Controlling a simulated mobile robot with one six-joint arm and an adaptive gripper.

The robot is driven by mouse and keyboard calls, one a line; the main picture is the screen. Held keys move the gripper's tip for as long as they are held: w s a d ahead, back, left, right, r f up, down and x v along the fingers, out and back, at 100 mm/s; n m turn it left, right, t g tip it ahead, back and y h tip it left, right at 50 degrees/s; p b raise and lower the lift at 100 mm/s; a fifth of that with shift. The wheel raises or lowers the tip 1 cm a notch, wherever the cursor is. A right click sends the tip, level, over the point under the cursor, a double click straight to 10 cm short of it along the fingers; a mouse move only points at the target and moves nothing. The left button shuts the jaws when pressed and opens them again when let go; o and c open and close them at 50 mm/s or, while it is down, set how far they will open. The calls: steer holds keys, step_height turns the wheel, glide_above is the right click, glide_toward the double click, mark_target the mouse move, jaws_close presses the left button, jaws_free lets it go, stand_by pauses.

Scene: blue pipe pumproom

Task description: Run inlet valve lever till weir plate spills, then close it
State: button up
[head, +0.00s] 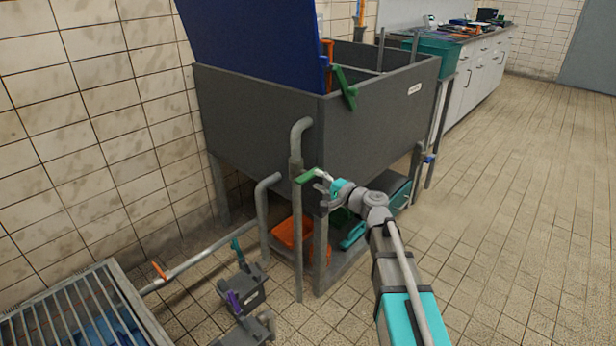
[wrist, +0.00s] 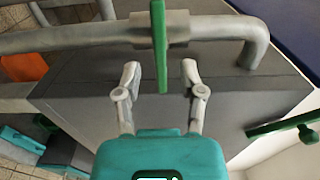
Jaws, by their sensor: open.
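A green lever (head: 306,177) sits on the grey vertical pipe (head: 297,226) at the tank's front corner. I take it for the inlet valve lever. In the wrist view the green lever (wrist: 159,50) stands between the two fingers, its free end pointing toward my palm. My gripper (head: 322,179) is open around this end, with a gap on each side; it also shows in the wrist view (wrist: 160,75). The grey tank (head: 365,128) stands on legs. I cannot make out the weir plate or any water inside it.
A second green handle (head: 345,88) hangs at the tank rim; a blue panel (head: 255,40) leans up behind. An orange crate (head: 290,238) lies underneath. A floor pipe (head: 205,255), small grey boxes (head: 243,290) and a grate (head: 75,312) fill the left. Floor at right is clear.

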mark_target(312, 177)
steer(key=shift+x, duration=1.95)
jaws_close()
steer(key=shift+a, duration=0.25)
steer(key=shift+d, duration=0.2)
